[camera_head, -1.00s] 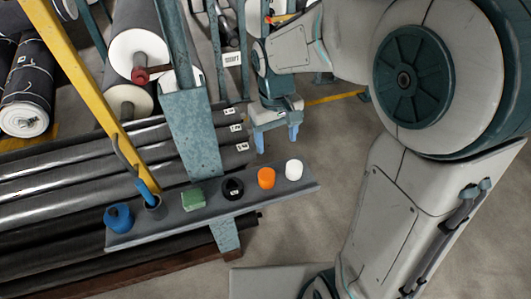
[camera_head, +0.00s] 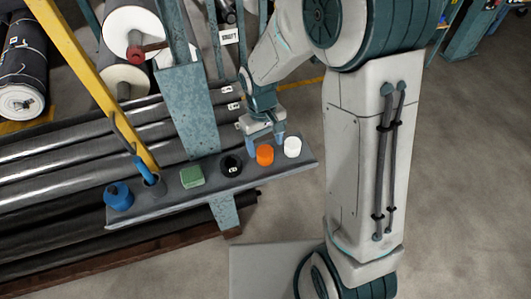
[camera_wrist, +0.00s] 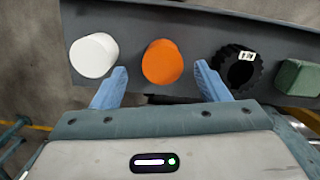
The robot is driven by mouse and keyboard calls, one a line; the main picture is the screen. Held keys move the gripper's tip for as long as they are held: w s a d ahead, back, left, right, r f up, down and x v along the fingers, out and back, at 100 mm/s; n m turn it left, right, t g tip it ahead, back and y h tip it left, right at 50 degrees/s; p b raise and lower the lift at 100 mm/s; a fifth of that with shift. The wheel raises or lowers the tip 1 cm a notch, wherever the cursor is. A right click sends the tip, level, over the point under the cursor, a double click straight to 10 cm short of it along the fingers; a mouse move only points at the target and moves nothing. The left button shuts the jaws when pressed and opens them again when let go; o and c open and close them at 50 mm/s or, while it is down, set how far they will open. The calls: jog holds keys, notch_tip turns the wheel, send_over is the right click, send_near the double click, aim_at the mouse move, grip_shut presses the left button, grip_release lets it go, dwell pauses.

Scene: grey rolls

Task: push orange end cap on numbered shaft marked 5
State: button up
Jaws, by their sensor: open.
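The orange end cap (camera_head: 265,154) stands on a grey shelf (camera_head: 130,213), between a black ring and a white cap. It also shows in the wrist view (camera_wrist: 162,63), centred ahead of my fingers. My gripper (camera_head: 266,145) is open and empty, with its blue fingers close above the shelf, just behind the orange cap. In the wrist view one finger points to each side of the cap, apart from it. Long dark shafts (camera_head: 80,153) lie left of my gripper. White tags (camera_head: 234,105) mark some shaft ends, but their numbers are too small to read.
A white cap (camera_head: 292,147) and a black ring with a tag (camera_head: 231,165) flank the orange cap. A green block (camera_head: 192,177), a holder with a blue-handled tool and a blue roll (camera_head: 118,196) stand further left. A teal post (camera_head: 190,115) rises behind the shelf.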

aim_at(265, 151)
jog(key=f, duration=0.4)
jog(key=shift+s, duration=0.3)
jog(key=c, duration=1)
jog(key=shift+r, duration=0.1)
jog(key=shift+c, duration=0.2)
